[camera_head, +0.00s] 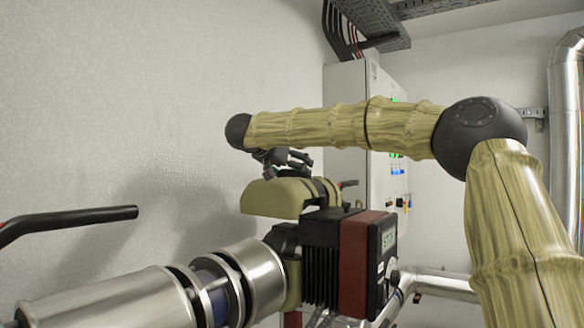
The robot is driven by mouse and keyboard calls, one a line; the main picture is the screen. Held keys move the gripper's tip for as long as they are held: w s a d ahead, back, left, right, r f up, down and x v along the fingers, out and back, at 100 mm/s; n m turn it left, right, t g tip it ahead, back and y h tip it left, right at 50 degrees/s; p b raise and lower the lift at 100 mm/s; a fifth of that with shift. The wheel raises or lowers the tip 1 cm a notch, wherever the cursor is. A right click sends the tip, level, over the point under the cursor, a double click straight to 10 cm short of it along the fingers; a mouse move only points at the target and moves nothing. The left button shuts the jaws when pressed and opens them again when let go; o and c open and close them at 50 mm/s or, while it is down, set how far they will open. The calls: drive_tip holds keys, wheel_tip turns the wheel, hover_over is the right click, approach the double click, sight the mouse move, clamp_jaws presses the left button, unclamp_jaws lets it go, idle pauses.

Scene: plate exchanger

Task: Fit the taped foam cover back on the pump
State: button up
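The foam cover (275,197) is an olive half-shell with dark tape bands near its right end. It sits above the pump body, behind the dark pump head, and wall shows between its left underside and the steel pipe. The pump (352,260) has a black finned head with a red band and a small display. An olive piece (293,284) shows lower on the pump body. My gripper (283,163) is dark and right at the top of the cover. Its fingertips are partly hidden, so I cannot tell whether they grip the cover.
A large steel pipe (110,300) with a flanged joint (212,292) runs in from the lower left. A black-handled lever (75,220) sticks out at left. A grey control cabinet (345,120) stands behind my arm. Another steel pipe (440,285) lies right of the pump.

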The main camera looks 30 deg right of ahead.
drive_tip(key=shift+f, duration=0.3)
drive_tip(key=shift+f+b, duration=0.35)
drive_tip(key=shift+f, duration=0.3)
drive_tip(key=shift+a+f, duration=0.1)
wheel_tip(320, 180, down, 2)
drive_tip(key=shift+a+f+p, duration=0.1)
drive_tip(key=shift+f+p, duration=0.05)
drive_tip(key=shift+p, duration=0.6)
drive_tip(key=shift+s+f, duration=0.1)
drive_tip(key=shift+f, duration=0.45)
drive_tip(key=shift+f, duration=0.25)
